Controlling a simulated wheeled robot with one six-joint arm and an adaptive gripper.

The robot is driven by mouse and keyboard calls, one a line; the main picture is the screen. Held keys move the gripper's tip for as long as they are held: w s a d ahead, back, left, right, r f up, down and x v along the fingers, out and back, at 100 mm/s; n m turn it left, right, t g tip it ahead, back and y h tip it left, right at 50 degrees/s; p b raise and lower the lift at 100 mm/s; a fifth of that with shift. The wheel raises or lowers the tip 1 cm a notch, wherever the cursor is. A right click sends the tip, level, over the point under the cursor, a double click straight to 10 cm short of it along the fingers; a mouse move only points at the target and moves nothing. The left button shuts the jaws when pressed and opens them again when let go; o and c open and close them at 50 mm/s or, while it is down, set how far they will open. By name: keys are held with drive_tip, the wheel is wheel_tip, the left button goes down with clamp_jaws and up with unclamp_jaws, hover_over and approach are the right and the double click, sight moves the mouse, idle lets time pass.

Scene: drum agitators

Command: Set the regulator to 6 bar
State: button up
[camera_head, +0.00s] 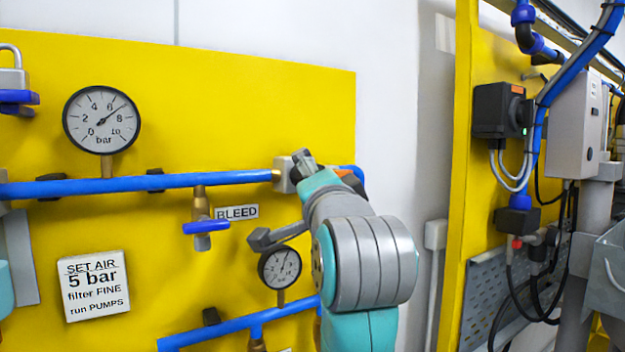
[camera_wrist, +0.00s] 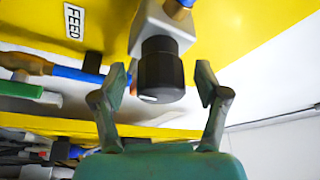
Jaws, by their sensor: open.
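The regulator is a pale grey block (camera_wrist: 165,28) with a round black knob (camera_wrist: 160,70) in the wrist view. In the head view its block (camera_head: 284,175) sits at the right end of the upper blue pipe, the knob hidden behind my arm. My gripper (camera_wrist: 161,76) is open, with one finger on each side of the knob and a visible gap on both sides. A large gauge (camera_head: 102,120) on that pipe has its needle between 6 and 8. A smaller gauge (camera_head: 280,268) below has its needle slightly right of upright; its numbers are unreadable.
A sign (camera_head: 93,285) reads "SET AIR 5 bar, filter FINE, run PUMPS". A blue-handled bleed valve (camera_head: 206,228) hangs below the upper pipe. A lower blue pipe (camera_head: 235,326) runs near my arm. Another yellow panel (camera_head: 490,65) with boxes and cables stands at the right.

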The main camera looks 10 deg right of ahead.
drive_tip(key=s+f, duration=0.2)
drive_tip(key=s, duration=0.9)
drive_tip(key=shift+s+a, duration=0.15)
drive_tip(key=shift+s, duration=0.1)
drive_tip(key=shift+f, duration=0.1)
drive_tip(key=w+f+n+g, duration=0.1)
drive_tip(key=w+f+n, duration=0.1)
drive_tip(key=f, duration=0.8)
drive_tip(key=w+f+n, duration=0.2)
drive_tip(key=f+n, duration=0.1)
drive_tip(key=f, duration=0.6)
drive_tip(key=s+d+f+n+g+y, duration=0.1)
drive_tip(key=s+d+f+n, duration=0.15)
drive_tip(key=f, duration=0.75)
drive_tip(key=s+d+f+n+g, duration=0.1)
drive_tip(key=s+f, duration=0.3)
drive_tip(key=f, duration=0.7)
drive_tip(key=s+d+f+n+g, duration=0.1)
drive_tip(key=s+d+f+n, duration=0.15)
drive_tip(key=s+f, duration=1.25)
drive_tip(key=s+d+f+n+g, duration=0.1)
drive_tip(key=s, duration=1.8)
drive_tip(key=shift+s+n, duration=0.3)
drive_tip(key=shift+n, duration=0.1)
